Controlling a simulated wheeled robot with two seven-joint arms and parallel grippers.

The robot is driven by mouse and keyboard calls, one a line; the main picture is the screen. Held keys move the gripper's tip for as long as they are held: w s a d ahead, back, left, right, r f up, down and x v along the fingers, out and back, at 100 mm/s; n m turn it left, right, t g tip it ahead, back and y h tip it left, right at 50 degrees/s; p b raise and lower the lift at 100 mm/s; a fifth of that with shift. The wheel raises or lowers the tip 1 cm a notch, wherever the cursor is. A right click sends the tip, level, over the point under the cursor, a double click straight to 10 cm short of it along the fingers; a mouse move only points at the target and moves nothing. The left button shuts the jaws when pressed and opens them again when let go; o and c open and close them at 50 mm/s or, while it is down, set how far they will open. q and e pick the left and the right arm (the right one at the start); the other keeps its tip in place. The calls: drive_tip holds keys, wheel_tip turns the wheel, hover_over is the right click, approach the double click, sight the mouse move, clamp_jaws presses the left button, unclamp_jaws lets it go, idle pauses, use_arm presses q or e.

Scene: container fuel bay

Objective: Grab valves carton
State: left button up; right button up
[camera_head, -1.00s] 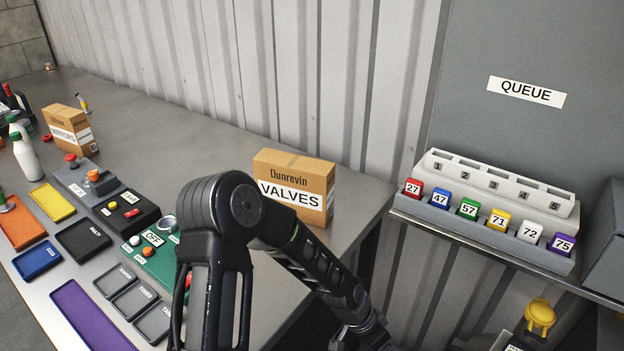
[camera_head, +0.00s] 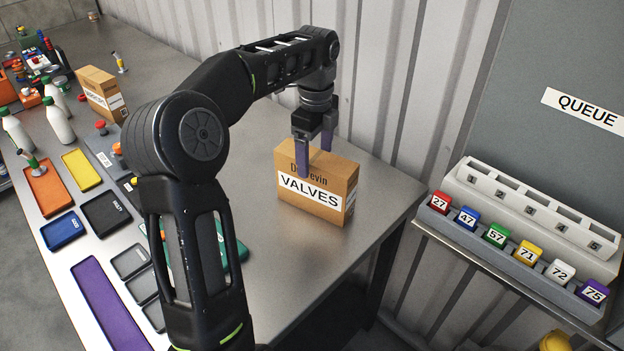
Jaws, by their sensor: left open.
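The valves carton (camera_head: 318,203) is a brown box with a white VALVES label, standing upright on the metal table near its right end. My left gripper (camera_head: 314,162) points down at the carton's top. One purple finger shows in front of the carton's labelled face and the other sits toward its back edge. The jaws are open, and I cannot tell whether the fingers touch the carton. My left arm crosses the middle of the view. My right gripper is not in view.
Another carton (camera_head: 100,93), white bottles (camera_head: 58,127) and coloured trays (camera_head: 101,305) are on the table to the left. A corrugated wall (camera_head: 400,70) rises behind the carton. A rack of numbered blocks (camera_head: 520,245) stands at the right, past the table edge.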

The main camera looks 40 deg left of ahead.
sight(315, 179)
use_arm(q)
drive_tip(key=shift+f, duration=0.2)
drive_tip(key=shift+f, duration=1.2)
drive_tip(key=shift+f+p, duration=0.65)
drive_tip(key=shift+f, duration=1.95)
drive_tip(key=shift+c, duration=0.2)
clamp_jaws()
drive_tip(key=shift+w+r, duration=0.1)
